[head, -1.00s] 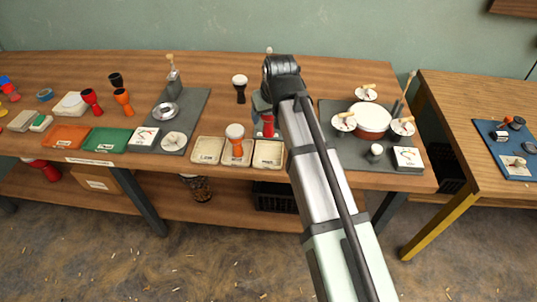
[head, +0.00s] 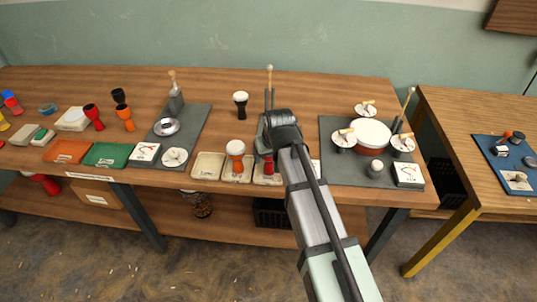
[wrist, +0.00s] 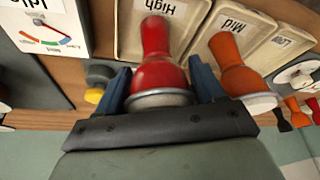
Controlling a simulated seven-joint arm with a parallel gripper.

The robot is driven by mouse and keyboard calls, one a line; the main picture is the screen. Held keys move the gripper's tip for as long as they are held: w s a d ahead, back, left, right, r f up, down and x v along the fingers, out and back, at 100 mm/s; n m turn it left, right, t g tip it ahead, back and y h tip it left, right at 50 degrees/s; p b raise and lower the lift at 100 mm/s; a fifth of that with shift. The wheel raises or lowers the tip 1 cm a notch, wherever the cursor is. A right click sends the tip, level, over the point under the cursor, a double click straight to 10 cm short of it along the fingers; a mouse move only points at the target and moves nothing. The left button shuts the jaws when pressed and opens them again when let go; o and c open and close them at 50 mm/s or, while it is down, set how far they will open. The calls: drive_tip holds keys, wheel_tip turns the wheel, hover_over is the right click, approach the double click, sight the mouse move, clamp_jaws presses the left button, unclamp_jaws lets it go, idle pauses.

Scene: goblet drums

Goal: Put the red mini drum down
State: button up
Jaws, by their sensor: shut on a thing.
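My gripper (wrist: 160,92) is shut on the red mini drum (wrist: 160,72), with one blue finger on each side of it. The drum's narrow red end points at the cream tray marked High (wrist: 132,42). A sliver of the drum (head: 269,166) shows in the head view beside my arm, over the High tray (head: 259,178). I cannot tell whether its foot touches the tray. An orange drum with a white top (head: 236,149) stands in the Mid tray (head: 228,176); it also shows in the wrist view (wrist: 238,66), close beside my right finger.
The empty Low tray (head: 207,166) is left of Mid. A grey mat (head: 335,172) with a large drum (head: 370,137) and small items lies right of my arm. A black drum (head: 240,103) stands behind the trays. Wood between them is clear.

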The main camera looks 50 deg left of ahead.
drive_tip(key=shift+f, duration=0.3)
drive_tip(key=o, duration=1.2)
drive_tip(key=shift+r, duration=0.1)
drive_tip(key=v, duration=1.2)
